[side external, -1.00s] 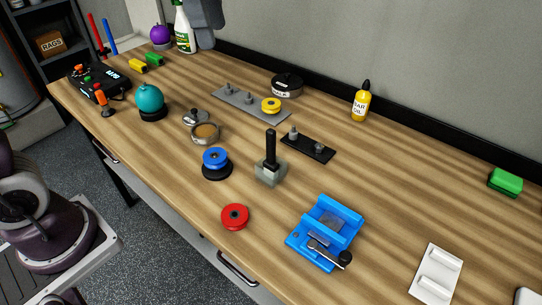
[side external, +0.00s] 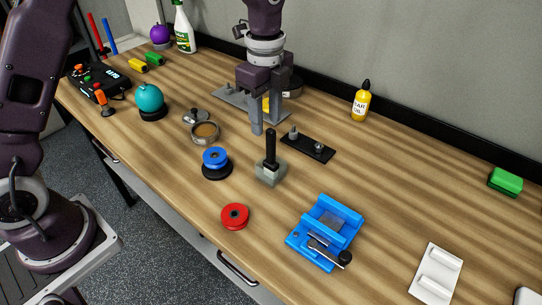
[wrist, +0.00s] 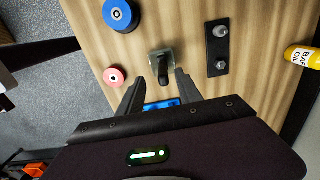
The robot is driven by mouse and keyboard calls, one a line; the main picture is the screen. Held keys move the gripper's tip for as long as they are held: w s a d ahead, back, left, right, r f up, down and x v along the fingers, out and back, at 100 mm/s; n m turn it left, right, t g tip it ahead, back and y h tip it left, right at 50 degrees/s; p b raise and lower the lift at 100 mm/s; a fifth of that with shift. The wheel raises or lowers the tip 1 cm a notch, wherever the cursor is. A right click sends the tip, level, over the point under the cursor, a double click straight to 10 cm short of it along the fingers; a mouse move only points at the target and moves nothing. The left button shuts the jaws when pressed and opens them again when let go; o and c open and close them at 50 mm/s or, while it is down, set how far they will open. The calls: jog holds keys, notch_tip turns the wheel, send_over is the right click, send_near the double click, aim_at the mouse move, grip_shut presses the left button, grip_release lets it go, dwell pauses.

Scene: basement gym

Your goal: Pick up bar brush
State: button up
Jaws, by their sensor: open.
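An upright black handle on a pale grey block (side external: 271,173), most like the bar brush, stands mid-table; I cannot see bristles clearly. It also shows in the wrist view, with its block (wrist: 160,54) beyond the fingertips and the handle top between them in the picture. My gripper (side external: 265,128) points down, open and empty, above the table behind the handle in the side view. In the wrist view its two fingers (wrist: 161,77) are spread. It appears apart from the handle. My gripper hides part of the grey peg plate and the yellow disc.
Near the handle are a black plate with pegs (side external: 308,148), a blue spool on a black base (side external: 216,160), a red disc (side external: 235,216) and a blue fixture (side external: 325,235). A yellow bottle (side external: 361,103) and green block (side external: 506,181) stand farther right. The table between them is clear.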

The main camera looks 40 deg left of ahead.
aim_at(271, 152)
jog(key=f, duration=0.6)
jog(key=d+f, duration=0.1)
jog(key=f, duration=0.3)
jog(key=shift+w, duration=0.2)
grip_shut()
